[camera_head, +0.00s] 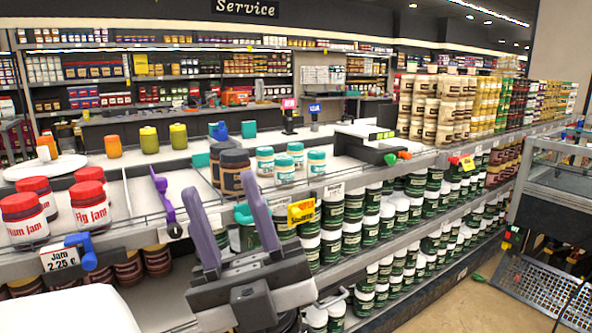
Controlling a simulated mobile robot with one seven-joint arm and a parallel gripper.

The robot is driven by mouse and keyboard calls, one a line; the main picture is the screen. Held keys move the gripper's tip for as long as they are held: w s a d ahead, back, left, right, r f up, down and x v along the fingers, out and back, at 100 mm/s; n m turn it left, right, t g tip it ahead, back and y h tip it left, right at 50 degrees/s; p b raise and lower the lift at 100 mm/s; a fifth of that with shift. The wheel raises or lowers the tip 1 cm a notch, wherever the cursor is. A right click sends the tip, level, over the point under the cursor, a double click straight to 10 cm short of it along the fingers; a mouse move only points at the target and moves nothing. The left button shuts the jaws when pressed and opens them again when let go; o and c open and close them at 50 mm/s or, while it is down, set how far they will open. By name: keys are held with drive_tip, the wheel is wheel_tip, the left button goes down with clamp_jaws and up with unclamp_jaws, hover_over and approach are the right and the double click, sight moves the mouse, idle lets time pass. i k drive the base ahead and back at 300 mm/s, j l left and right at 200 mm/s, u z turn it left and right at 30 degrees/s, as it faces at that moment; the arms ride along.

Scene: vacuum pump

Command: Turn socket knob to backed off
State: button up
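My gripper (219,184) is in the lower middle of the head view. Its two grey-purple fingers point up and stand wide apart, with nothing held between them. No part is clearly recognisable as the socket knob. A white and black device (372,140) sits on the shelf top right of centre. A purple lever-shaped part (164,197) stands left of my gripper. A teal part (243,214) shows between the fingers, partly hidden.
Red-lidded jam jars (90,205) stand at the left, and brown jars (234,170) and teal-lidded jars (285,167) behind my gripper. A blue clip-like part (85,250) is by the jam price tag. Shelves of green jars fill the lower right; a metal cart (560,190) stands far right.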

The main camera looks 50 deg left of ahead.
sight(454, 160)
drive_tip(key=i+l+u, duration=0.1)
drive_tip(key=i+u, duration=0.35)
drive_tip(key=i+l+u, duration=0.2)
drive_tip(key=u, duration=0.25)
drive_tip(key=i+l+u, duration=0.6)
drive_tip(key=l+u, duration=0.25)
drive_tip(key=i+l+u, duration=0.2)
drive_tip(key=l+u, duration=0.7)
drive_tip(key=z, duration=1.55)
drive_tip(key=i+l+z, duration=0.15)
drive_tip(key=i+l, duration=0.65)
drive_tip(key=i, duration=0.05)
